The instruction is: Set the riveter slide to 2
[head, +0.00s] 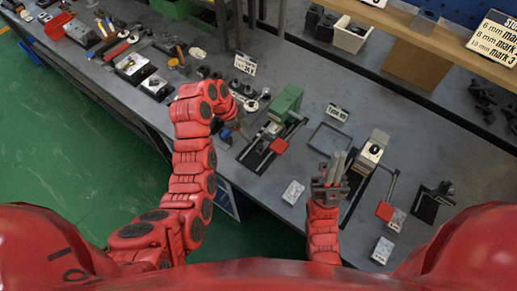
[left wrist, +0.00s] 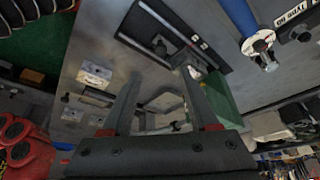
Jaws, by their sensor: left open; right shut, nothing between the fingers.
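A green bench tool (head: 287,101) with a black base and a red block (head: 278,146) stands mid-bench in the head view; I cannot tell for certain that it is the riveter. In the left wrist view a black base with a rail (left wrist: 165,38) and small marks lies beyond my fingertips, with a green body (left wrist: 220,98) beside it. The slide's setting is too small to read. My left gripper (head: 238,131) is beside the black base in the head view; in the wrist view (left wrist: 162,78) its fingers are apart and empty. My right gripper (head: 336,166) is shut and empty.
A second tool (head: 372,150) with a red-ended lever (head: 385,211) stands right of my right gripper. A grey frame (head: 329,141) lies between the tools. Small light blocks (head: 293,192) sit near the front edge. Hand tools and fixtures crowd the left bench.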

